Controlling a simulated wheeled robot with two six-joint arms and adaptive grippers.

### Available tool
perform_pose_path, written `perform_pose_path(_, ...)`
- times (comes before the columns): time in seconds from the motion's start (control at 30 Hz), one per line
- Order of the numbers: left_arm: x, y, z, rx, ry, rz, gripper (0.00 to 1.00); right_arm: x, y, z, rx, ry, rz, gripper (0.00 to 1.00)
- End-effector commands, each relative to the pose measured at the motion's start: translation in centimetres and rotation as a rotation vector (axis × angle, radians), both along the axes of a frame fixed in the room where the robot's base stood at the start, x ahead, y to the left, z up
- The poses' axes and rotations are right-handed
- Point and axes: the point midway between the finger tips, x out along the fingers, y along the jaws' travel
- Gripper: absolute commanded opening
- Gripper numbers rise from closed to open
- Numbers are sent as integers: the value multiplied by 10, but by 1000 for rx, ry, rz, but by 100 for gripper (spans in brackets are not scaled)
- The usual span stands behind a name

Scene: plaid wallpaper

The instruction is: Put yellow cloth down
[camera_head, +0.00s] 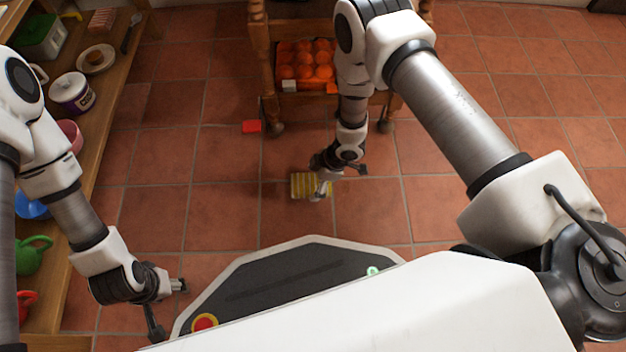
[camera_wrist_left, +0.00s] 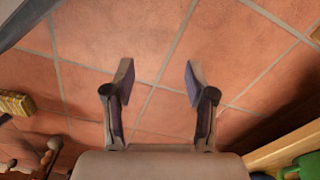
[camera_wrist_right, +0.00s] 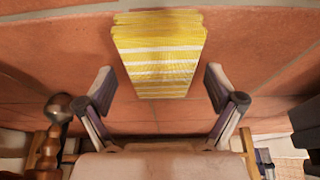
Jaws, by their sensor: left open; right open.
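The yellow cloth (camera_head: 304,186), with white stripes and folded into a thick rectangle, lies on the tiled floor in the head view. In the right wrist view the cloth (camera_wrist_right: 160,60) is ahead of the fingers, between and beyond their tips. My right gripper (camera_head: 338,180) is open beside the cloth, over its right side; whether it touches is unclear. In the right wrist view the open fingers (camera_wrist_right: 160,90) hold nothing. My left gripper (camera_head: 168,308) is open and empty at the lower left. The left wrist view shows its fingers (camera_wrist_left: 152,80) apart over bare floor, with the cloth (camera_wrist_left: 16,103) at the left edge.
A wooden shelf (camera_head: 110,110) with pots and dishes runs along the left. A wooden cart (camera_head: 258,60) holding a crate of orange round items (camera_head: 306,62) stands beyond the right gripper. Open floor surrounds the cloth.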

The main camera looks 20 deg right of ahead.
Motion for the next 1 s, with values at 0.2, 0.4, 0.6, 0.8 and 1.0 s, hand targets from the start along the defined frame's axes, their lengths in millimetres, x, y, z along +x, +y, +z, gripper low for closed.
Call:
perform_pose_path(0.2,-9,-1,44,-4,26,12,56,-5,-20,61,1,-1,-4,93)
perform_pose_path(0.4,-11,-1,63,-5,29,7,56,-10,-36,97,1,0,-2,93)
perform_pose_path(0.6,-11,-1,65,-5,30,5,56,-12,-41,104,1,0,0,93)
perform_pose_path(0.8,-11,-1,64,-5,30,5,56,-22,-40,104,7,29,-64,93)
perform_pose_path(1.0,-11,-1,65,-5,30,5,56,-113,-57,117,-26,258,-701,93)
